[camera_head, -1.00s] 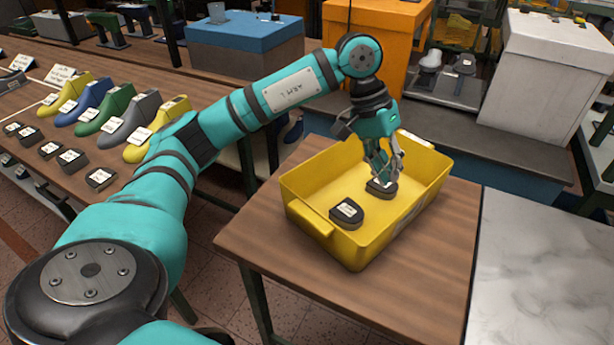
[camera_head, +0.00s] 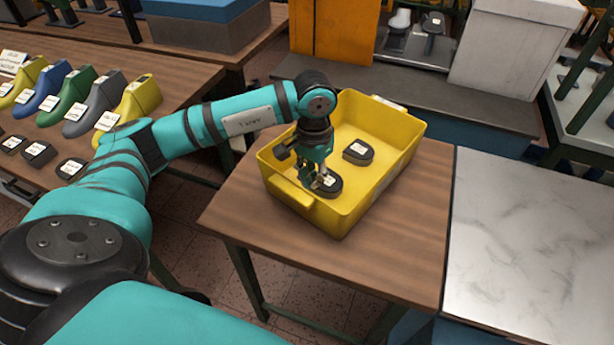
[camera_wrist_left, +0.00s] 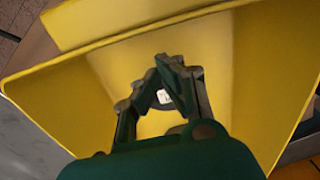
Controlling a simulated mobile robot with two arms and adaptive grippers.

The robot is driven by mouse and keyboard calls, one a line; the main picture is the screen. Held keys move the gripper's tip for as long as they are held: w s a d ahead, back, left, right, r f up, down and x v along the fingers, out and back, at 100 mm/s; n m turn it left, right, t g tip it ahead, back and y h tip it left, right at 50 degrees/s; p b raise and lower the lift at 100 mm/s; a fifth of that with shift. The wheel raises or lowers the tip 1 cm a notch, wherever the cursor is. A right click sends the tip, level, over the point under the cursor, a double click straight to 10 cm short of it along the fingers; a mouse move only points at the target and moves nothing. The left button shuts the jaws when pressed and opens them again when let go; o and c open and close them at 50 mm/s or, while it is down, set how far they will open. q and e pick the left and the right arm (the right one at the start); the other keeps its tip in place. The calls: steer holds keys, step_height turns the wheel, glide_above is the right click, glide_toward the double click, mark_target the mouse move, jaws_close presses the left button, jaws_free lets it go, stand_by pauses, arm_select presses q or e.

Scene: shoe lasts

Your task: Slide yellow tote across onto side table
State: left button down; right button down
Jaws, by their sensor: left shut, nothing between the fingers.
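The yellow tote (camera_head: 385,185) stands on a brown wooden table (camera_head: 240,220), with a grip lip on its near-left end. Two dark, labelled pieces lie inside it, a far one (camera_head: 358,152) and a near one (camera_head: 330,190). My left gripper (camera_head: 322,184) reaches down into the tote at the near piece, shut and empty; I cannot tell whether it touches. In the left wrist view the left gripper (camera_wrist_left: 166,64) shows against the tote's yellow walls (camera_wrist_left: 60,95), with a white label (camera_wrist_left: 164,97) seen between its fingers. My right gripper is out of view.
A white marble-topped surface (camera_head: 520,230) adjoins the wooden table on the right and looks clear. Coloured shoe lasts (camera_head: 90,102) stand on a bench at left. A grey bench (camera_head: 430,90) with a white box (camera_head: 510,45) lies behind.

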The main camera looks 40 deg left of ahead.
mark_target(298, 191)
arm_select(q)
steer(key=shift+s+r, duration=0.1)
steer(key=shift+s, duration=1.05)
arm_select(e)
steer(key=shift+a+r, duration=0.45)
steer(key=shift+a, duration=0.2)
arm_select(q)
steer(key=shift+a, duration=0.1)
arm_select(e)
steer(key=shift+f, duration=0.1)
